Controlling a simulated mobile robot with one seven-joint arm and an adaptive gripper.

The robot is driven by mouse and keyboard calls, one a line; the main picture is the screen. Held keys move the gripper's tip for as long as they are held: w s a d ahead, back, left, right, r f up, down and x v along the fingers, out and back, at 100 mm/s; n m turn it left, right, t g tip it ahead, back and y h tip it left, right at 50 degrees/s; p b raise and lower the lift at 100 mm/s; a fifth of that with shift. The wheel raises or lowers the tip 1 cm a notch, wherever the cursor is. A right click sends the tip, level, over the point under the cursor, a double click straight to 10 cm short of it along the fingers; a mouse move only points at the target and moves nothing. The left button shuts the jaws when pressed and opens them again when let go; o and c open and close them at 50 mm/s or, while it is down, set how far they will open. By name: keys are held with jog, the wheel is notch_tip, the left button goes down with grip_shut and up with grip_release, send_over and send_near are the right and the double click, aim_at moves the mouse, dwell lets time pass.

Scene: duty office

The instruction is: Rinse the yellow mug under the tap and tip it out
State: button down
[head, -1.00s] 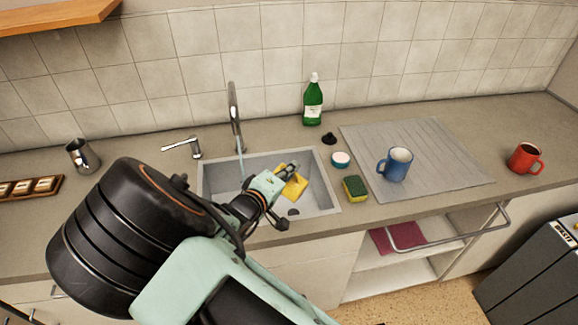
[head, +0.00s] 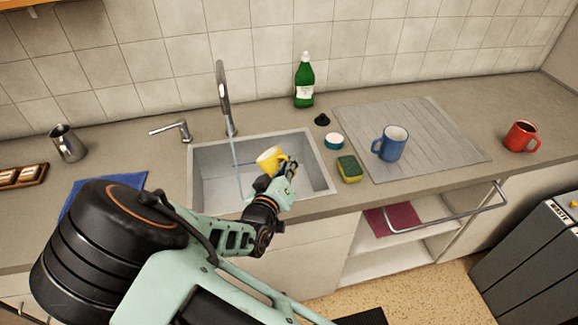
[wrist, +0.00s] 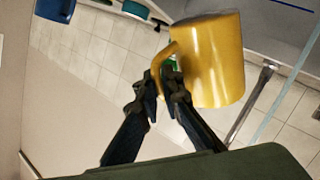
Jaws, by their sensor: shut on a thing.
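The yellow mug (head: 269,158) is held tilted over the sink (head: 327,178) in the head view. It is large in the wrist view (wrist: 215,60), with its handle toward my fingers. My gripper (head: 288,170) is shut on the handle, as the wrist view also shows (wrist: 164,84). The tap (head: 223,90) runs, and a thin water stream (head: 236,165) falls into the basin left of the mug, apart from it. The stream also shows in the wrist view (wrist: 268,118). I cannot see whether the mug holds water.
A tap lever (head: 172,127) stands left of the tap. A blue mug (head: 391,145) is on the draining mat (head: 440,135). A red mug (head: 521,136) is farther right.

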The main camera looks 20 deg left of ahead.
jog(key=shift+d+f+m+t+y+b, duration=0.15)
jog(key=shift+f+m+b, duration=0.35)
jog(key=shift+b, duration=0.55)
jog(key=shift+f+m+t+y+b, duration=0.15)
jog(key=shift+f+m+b, duration=0.3)
jog(key=shift+b, duration=0.55)
jog(key=f+m+b, duration=0.1)
jog(key=m+b, duration=0.1)
jog(key=b, duration=0.3)
jog(key=a+f+m+t+b, duration=0.1)
jog(key=f+m+b, duration=0.1)
jog(key=b, duration=0.2)
jog(key=shift+w+y+b, duration=0.15)
jog(key=shift+y+b, duration=0.15)
jog(key=shift+b, duration=0.1)
jog(key=shift+f+m+t+b, duration=0.15)
jog(key=shift+m+t+b, duration=0.2)
jog(key=shift+b, duration=0.1)
